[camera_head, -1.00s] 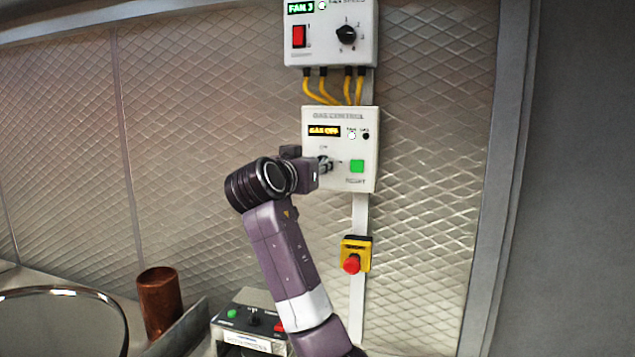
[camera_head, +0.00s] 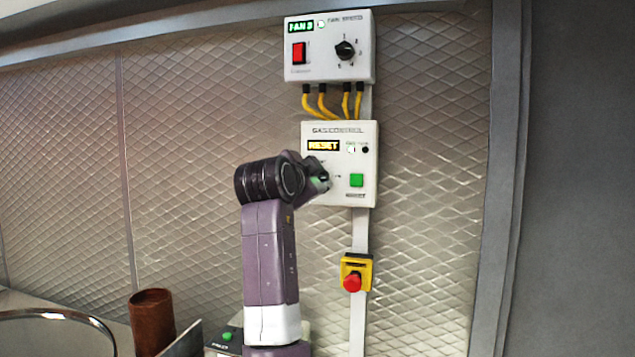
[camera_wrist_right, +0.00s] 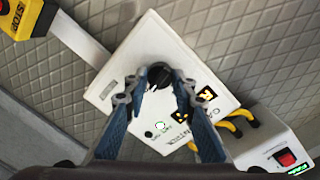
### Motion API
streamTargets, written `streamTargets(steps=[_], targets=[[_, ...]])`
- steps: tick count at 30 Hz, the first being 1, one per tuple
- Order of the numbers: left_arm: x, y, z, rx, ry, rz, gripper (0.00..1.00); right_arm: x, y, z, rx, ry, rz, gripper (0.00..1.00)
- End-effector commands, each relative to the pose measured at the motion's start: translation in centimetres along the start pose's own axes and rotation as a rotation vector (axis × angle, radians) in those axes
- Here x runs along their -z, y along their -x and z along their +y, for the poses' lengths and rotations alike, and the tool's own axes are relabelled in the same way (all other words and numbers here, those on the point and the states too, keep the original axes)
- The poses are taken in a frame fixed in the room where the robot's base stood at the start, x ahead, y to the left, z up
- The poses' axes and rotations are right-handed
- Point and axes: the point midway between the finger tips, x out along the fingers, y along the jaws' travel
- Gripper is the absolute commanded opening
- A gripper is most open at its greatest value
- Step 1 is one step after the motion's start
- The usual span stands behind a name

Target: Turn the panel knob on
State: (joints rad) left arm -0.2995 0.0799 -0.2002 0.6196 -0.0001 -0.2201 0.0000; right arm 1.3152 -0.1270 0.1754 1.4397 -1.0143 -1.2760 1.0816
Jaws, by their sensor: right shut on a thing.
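In the wrist view the right gripper (camera_wrist_right: 158,82) is shut on the knob, one finger on each side. My left gripper is not in view.
A fan box (camera_head: 330,75) with a red switch and black dial sits above, joined by yellow cables (camera_head: 335,103). A red emergency stop (camera_head: 352,282) is below. A copper cup (camera_head: 152,320) stands at lower left. The wall left of the panel is clear.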

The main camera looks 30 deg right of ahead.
Motion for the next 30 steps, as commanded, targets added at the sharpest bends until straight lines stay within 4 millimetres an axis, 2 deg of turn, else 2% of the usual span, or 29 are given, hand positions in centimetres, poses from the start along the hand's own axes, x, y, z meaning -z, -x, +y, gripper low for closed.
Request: streamTargets(steps=[9, 25, 26, 30], targets=[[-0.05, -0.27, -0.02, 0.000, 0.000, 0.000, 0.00, 0.09, 0.03, 0.01, 0.006, -0.112, -0.007, 0.00], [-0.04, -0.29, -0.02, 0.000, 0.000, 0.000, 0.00, 0.14, 0.02, 0.02, 0.007, -0.131, -0.008, 0.00], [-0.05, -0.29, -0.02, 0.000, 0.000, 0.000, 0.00, 0.14, 0.02, 0.02, 0.007, -0.131, -0.008, 0.28], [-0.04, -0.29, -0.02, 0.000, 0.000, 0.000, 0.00, 0.12, 0.01, 0.02, 0.007, -0.130, -0.008, 0.42]])
